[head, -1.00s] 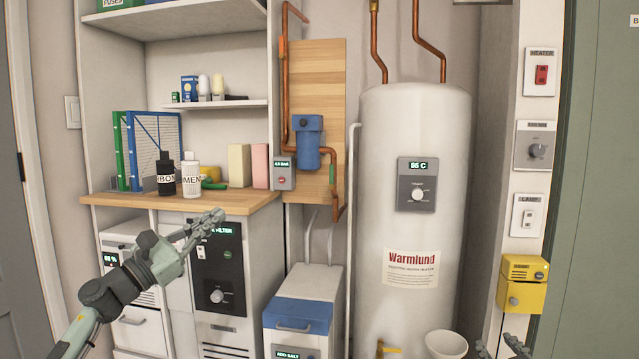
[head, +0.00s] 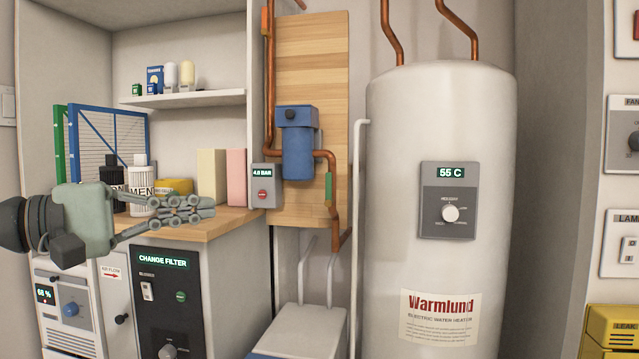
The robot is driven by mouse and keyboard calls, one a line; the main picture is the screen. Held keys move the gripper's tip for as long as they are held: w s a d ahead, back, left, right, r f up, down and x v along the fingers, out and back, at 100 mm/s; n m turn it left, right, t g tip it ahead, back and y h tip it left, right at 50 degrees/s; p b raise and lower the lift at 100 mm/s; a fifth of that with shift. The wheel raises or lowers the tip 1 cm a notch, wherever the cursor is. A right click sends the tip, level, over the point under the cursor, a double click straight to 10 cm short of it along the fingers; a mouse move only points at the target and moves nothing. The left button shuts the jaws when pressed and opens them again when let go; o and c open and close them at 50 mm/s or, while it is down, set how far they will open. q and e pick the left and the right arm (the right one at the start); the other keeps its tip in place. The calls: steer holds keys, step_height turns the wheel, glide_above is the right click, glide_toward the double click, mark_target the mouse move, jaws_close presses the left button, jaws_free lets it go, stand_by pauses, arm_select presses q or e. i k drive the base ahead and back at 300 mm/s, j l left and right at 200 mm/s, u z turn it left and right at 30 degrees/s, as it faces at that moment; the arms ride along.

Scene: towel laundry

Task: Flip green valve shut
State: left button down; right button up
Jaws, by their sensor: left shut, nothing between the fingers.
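The green valve handle (head: 329,187) sits on the copper pipe to the right of the blue filter housing (head: 298,150). It stands upright, in line with the vertical run of the pipe. My left gripper (head: 205,208) is shut and empty, in front of the wooden counter's edge. It points right, to the left of the valve and clearly apart from it. Its fingers hide part of the counter and some items behind it. My right gripper is out of view.
A grey gauge box (head: 265,186) reading 4.0 BAR is left of the filter housing. The tall white water heater (head: 440,270) stands right of the valve, with a thin white pipe (head: 358,230) between them. A white tank (head: 305,330) stands below.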

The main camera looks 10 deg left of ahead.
mark_target(329, 201)
steer(key=i, duration=1)
